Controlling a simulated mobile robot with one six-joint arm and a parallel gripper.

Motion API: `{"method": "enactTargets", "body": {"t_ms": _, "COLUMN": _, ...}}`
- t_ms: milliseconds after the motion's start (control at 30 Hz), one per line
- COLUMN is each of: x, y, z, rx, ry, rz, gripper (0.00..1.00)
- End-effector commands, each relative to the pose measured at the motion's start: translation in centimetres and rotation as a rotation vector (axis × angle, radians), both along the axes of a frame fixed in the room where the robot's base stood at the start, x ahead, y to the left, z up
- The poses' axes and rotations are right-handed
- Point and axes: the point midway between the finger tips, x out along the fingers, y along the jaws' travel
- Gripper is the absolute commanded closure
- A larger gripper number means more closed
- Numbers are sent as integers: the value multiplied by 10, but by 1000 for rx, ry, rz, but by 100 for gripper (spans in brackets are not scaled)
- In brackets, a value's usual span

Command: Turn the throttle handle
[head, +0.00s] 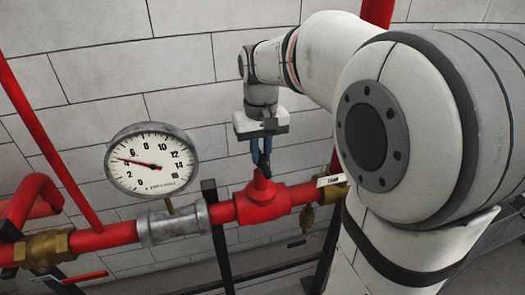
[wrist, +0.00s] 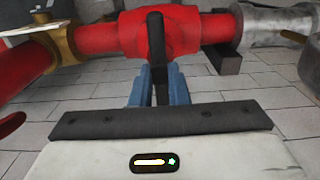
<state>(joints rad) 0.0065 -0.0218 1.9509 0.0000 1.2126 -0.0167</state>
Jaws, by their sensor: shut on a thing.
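The throttle handle is a dark upright lever (wrist: 156,40) on the red valve body (head: 262,205), which also shows in the wrist view (wrist: 190,28). My gripper (head: 262,160) points down above the pointed red top of this valve. Its blue fingers (wrist: 160,82) stand on both sides of the dark lever in the wrist view, shut on it. In the head view the fingers hide most of the lever. The lever looks roughly upright.
A round pressure gauge (head: 152,160) stands on the pipe left of the valve. A white-tagged lever (head: 331,180) and brass fitting (head: 308,217) are at right. A red lever valve (head: 85,277) is lower left. A block wall (head: 190,60) lies behind.

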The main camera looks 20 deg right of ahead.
Motion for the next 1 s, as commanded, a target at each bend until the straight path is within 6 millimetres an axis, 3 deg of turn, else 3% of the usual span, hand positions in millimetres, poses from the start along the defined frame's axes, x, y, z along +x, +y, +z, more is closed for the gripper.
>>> {"method": "enactTargets", "body": {"t_ms": 333, "x": 0, "y": 0, "z": 1, "rx": 0, "ry": -1, "rz": 2, "gripper": 100}}
{"method": "enactTargets", "body": {"t_ms": 367, "x": 0, "y": 0, "z": 1, "rx": 0, "ry": -1, "rz": 2, "gripper": 83}}
{"method": "enactTargets", "body": {"t_ms": 600, "x": 0, "y": 0, "z": 0, "rx": 0, "ry": -1, "rz": 2, "gripper": 64}}
{"method": "enactTargets", "body": {"t_ms": 867, "x": 0, "y": 0, "z": 2, "rx": 0, "ry": -1, "rz": 1, "gripper": 64}}
{"method": "enactTargets", "body": {"t_ms": 1000, "x": 1, "y": 0, "z": 16, "rx": 0, "ry": -4, "rz": 1, "gripper": 64}}
